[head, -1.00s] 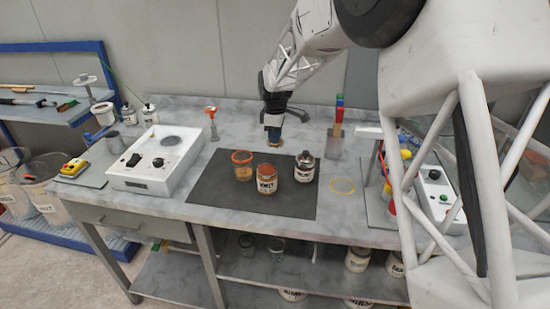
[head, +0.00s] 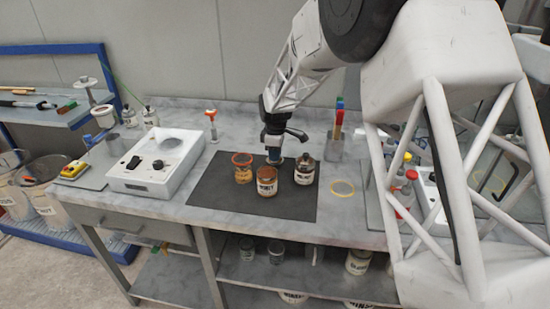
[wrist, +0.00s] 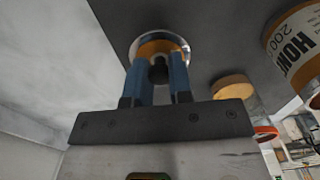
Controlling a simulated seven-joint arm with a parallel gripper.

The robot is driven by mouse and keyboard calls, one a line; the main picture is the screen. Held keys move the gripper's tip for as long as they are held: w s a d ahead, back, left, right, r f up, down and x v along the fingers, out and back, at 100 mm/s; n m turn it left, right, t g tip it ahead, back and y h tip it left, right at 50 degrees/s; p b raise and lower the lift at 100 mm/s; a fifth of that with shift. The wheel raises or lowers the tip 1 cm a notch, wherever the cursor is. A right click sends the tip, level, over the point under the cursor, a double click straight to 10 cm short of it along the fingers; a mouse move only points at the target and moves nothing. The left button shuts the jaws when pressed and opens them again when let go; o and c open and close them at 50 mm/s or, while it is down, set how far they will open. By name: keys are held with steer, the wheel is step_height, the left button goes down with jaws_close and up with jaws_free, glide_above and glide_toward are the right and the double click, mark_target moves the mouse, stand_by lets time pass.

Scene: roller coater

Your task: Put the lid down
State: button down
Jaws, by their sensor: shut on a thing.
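My gripper (wrist: 160,75) has its blue fingers shut on the lid (wrist: 178,43), a round piece with a silvery rim and an orange-tan inside. In the wrist view the lid is at the fingertips, over or on the dark mat (wrist: 215,30); I cannot tell whether it touches. In the head view my gripper (head: 275,158) points down behind the jars, and the lid is mostly hidden there. The honey jar (head: 267,183) stands on the mat in front of it, and it also shows in the wrist view (wrist: 296,45).
A white box with controls (head: 155,160) is at the left. A yellow ring (head: 343,188) lies right of the mat. The mat's front left is clear.

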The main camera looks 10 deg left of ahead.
steer(key=shift+f, duration=0.85)
steer(key=shift+f, duration=0.15)
steer(key=c, duration=1)
jaws_free()
step_height(320, 180, up, 12)
steer(key=shift+r, duration=0.15)
steer(key=shift+d, duration=0.1)
